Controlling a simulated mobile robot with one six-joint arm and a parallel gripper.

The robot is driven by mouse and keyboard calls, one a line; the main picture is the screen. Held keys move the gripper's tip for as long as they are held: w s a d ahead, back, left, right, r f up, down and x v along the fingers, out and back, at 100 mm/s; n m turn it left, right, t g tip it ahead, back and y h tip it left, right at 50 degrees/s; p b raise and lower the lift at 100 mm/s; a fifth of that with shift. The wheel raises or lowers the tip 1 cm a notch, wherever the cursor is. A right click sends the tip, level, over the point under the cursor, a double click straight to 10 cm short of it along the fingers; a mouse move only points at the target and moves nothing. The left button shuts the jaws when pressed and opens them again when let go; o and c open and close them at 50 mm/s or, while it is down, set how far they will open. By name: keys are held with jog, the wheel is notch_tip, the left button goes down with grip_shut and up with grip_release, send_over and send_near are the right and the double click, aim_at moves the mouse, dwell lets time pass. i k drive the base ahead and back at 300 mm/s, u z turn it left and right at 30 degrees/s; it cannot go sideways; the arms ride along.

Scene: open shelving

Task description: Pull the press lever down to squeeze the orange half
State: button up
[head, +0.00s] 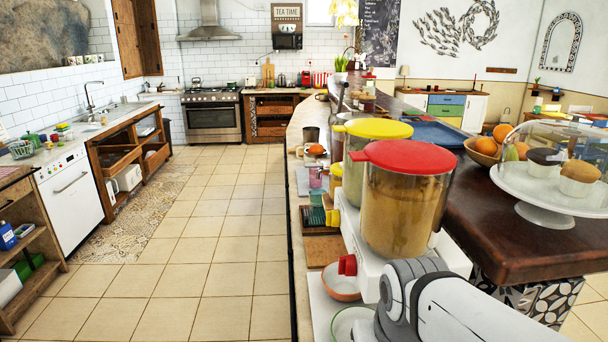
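My gripper is out of view; only part of my white and grey arm shows at the bottom right. A thin dark upright rod (341,97), possibly the press lever, rises behind the drink dispensers on the counter. The body below it is mostly hidden by the dispensers, so I cannot tell its shape. A small orange item (316,150), possibly the orange half, shows on the counter left of the rod. It is too small to tell whether it sits in a press.
A red-lidded dispenser (405,205) and a yellow-lidded dispenser (372,150) stand close in front. Bowls (341,283) sit at the counter's near edge. A glass-domed cake stand (545,215) and a fruit bowl (482,151) are at right. The tiled floor (215,250) at left is clear.

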aim_at(337, 113)
jog(key=z, duration=0.05)
jog(key=k, duration=1.65)
jog(key=u, duration=1)
jog(key=i, duration=6)
jog(key=z, duration=0.05)
